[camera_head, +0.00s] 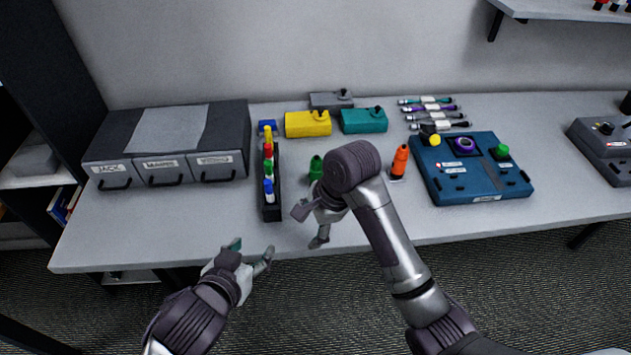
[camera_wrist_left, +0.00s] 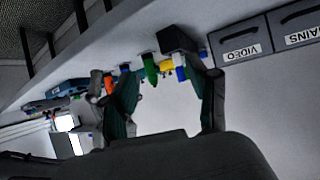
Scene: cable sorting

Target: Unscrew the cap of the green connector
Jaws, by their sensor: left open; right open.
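The green connector (camera_head: 316,168) stands upright on the table, just right of the black rack. It also shows in the left wrist view (camera_wrist_left: 150,68), small and beyond the fingers. Its lower part is partly hidden by my right arm in the head view, and I cannot tell cap from body. My right gripper (camera_head: 314,224) is open, in front of the connector and apart from it, nearer the table's front edge. My left gripper (camera_head: 254,256) is open and empty at the front edge, left of and nearer than the connector; its fingers frame the left wrist view (camera_wrist_left: 168,95).
A black rack (camera_head: 271,208) holds several coloured connectors. An orange connector (camera_head: 399,160) stands to the right, beside a blue device (camera_head: 470,183) with knobs. Yellow (camera_head: 307,125), teal (camera_head: 364,122) and grey boxes stand behind. A drawer unit (camera_head: 170,140) is at left. The front-left table is clear.

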